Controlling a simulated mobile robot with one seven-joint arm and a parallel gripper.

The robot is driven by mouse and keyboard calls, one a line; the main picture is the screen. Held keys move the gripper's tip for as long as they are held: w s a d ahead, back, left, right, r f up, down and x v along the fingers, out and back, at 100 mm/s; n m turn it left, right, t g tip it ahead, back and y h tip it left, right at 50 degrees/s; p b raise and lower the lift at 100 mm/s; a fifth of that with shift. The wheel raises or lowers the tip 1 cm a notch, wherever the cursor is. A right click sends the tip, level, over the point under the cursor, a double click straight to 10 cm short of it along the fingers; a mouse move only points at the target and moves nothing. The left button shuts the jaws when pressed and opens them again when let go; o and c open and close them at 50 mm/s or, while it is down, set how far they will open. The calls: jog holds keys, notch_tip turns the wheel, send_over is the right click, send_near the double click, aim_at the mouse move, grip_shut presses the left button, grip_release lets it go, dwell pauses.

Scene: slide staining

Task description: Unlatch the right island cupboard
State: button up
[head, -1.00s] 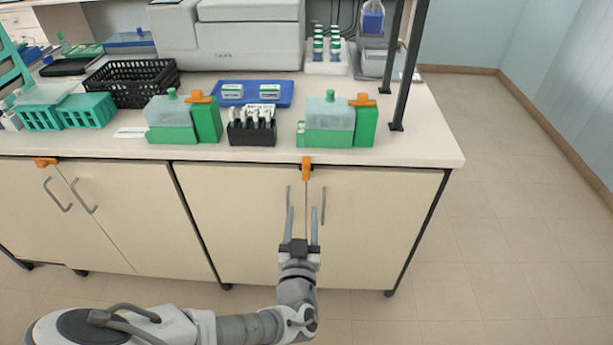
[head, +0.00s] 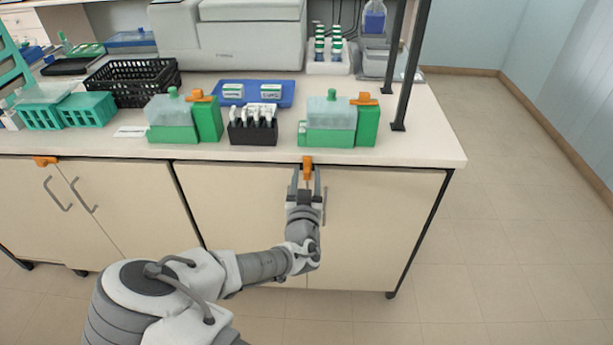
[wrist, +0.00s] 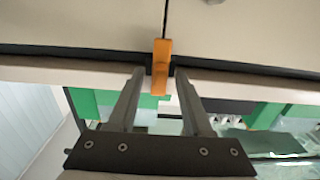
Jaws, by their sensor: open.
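The right island cupboard (head: 378,215) has two cream doors under the counter's right end. Its orange latch (head: 307,163) sits at the top of the seam between the doors, just below the counter edge, and points up and down. My gripper (head: 306,174) is in front of the latch with its fingers pointing at it. In the wrist view the latch (wrist: 161,60) appears between the two spread fingertips (wrist: 159,76), with a gap to each side. The gripper is open and holds nothing. My gripper and arm cover most of the door handles; part of the right handle (head: 324,205) shows.
On the counter (head: 420,150) above stand green-based containers (head: 330,120), a black slide holder (head: 252,132) and a blue tray (head: 285,95). The left cupboard (head: 110,210) has its own orange latch (head: 45,161). The floor (head: 500,230) to the right is clear.

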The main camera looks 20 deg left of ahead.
grip_shut()
jog(key=shift+n, duration=0.3)
jog(key=n+b, duration=0.1)
jog(key=n, duration=0.2)
jog(key=shift+a+n, duration=0.1)
jog(key=shift+n, duration=0.3)
jog(key=n, duration=0.4)
jog(key=shift+f, duration=0.1)
jog(key=n, duration=0.5)
jog(key=shift+a, duration=0.1)
jog(key=n, duration=0.4)
jog(key=shift+f+b, duration=0.1)
jog(key=shift+b, duration=0.25)
jog(key=shift+n, duration=0.3)
